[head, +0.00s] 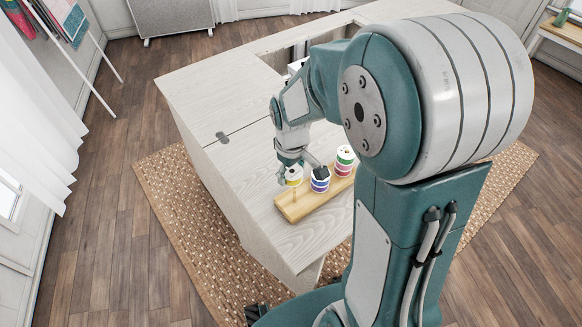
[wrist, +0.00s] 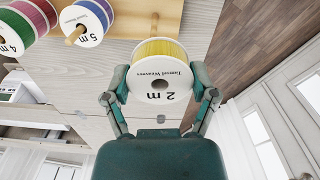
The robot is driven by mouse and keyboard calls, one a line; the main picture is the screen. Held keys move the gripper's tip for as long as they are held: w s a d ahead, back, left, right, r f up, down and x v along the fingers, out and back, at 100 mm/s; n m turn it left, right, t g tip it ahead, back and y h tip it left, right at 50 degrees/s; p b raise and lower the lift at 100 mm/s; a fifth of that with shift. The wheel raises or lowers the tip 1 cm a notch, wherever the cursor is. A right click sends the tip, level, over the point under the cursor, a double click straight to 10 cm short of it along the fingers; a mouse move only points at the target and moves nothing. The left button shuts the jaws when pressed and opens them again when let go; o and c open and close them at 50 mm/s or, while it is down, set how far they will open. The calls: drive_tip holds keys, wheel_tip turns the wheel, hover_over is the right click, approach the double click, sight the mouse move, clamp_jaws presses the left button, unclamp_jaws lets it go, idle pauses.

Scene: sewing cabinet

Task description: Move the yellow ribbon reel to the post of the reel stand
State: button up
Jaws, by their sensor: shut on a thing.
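The yellow ribbon reel (wrist: 160,76), with a white end marked "2 m", is between the two fingers of my gripper (wrist: 164,92). My gripper is shut on it. In the head view the yellow reel (head: 293,177) is above the near-left end of the wooden reel stand (head: 293,212). A bare post (head: 295,196) stands just below it. In the wrist view part of the post (wrist: 154,23) shows beyond the reel's edge. The reel appears apart from the stand; whether its hole lines up with the post I cannot tell.
A blue reel (head: 320,180) sits on the stand beside the yellow one. Farther along are a red reel and a green reel (head: 345,155). The pale cabinet top (head: 215,100) is clear to the left. A sewing machine (wrist: 22,88) partly shows in the wrist view.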

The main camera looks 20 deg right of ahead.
drive_tip(key=shift+d, duration=0.85)
drive_tip(key=shift+a, duration=0.15)
drive_tip(key=shift+a, duration=0.3)
idle(0.9)
drive_tip(key=shift+f, duration=2.35)
idle(0.6)
drive_tip(key=o, duration=0.9)
drive_tip(key=shift+c, duration=0.2)
